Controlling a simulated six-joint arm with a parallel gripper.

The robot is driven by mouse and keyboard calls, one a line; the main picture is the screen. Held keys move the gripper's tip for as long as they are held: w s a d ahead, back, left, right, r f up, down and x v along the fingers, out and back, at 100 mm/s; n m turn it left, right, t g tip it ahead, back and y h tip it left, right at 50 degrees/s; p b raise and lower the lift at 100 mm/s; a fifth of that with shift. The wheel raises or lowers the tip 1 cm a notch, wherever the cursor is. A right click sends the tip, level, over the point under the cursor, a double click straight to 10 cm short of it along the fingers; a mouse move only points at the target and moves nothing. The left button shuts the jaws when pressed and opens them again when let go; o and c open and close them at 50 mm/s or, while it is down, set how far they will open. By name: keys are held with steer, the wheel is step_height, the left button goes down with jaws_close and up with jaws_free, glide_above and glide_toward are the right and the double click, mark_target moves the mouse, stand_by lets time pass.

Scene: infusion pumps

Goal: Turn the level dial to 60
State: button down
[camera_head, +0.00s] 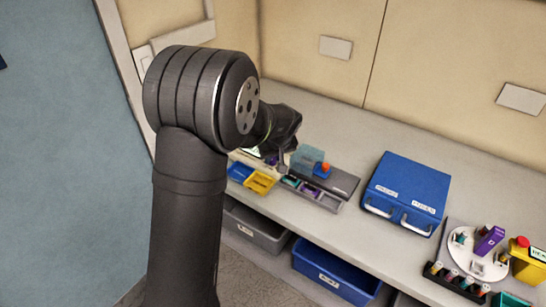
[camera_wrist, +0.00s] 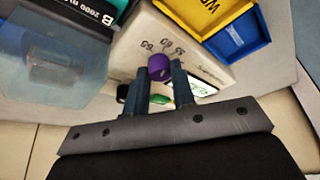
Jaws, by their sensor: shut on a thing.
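The level dial is a purple knob (camera_wrist: 160,67) on a beige box (camera_wrist: 158,40) in the wrist view. Small dark numbers are printed on the box face beside the knob, upside down in this view; I cannot read the setting surely. My gripper (camera_wrist: 158,80) has its two dark fingers on either side of the knob and is shut on it. A lit greenish display (camera_wrist: 202,87) and a green part (camera_wrist: 158,97) show partly behind the fingers. In the head view, my gripper (camera_head: 284,160) is over the box, mostly hidden by my arm.
A yellow tray (camera_head: 261,182) and a blue tray (camera_head: 240,172) lie beside the box. A dark device with a clear cover (camera_wrist: 50,75) stands close on the other side. A blue case (camera_head: 408,190) sits farther right. The counter between them is partly clear.

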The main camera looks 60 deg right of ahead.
stand_by(0.4)
steer(key=c, duration=1.2)
jaws_free()
steer(key=shift+r, duration=0.1)
steer(key=v, duration=1.7)
steer(key=x, duration=1.7)
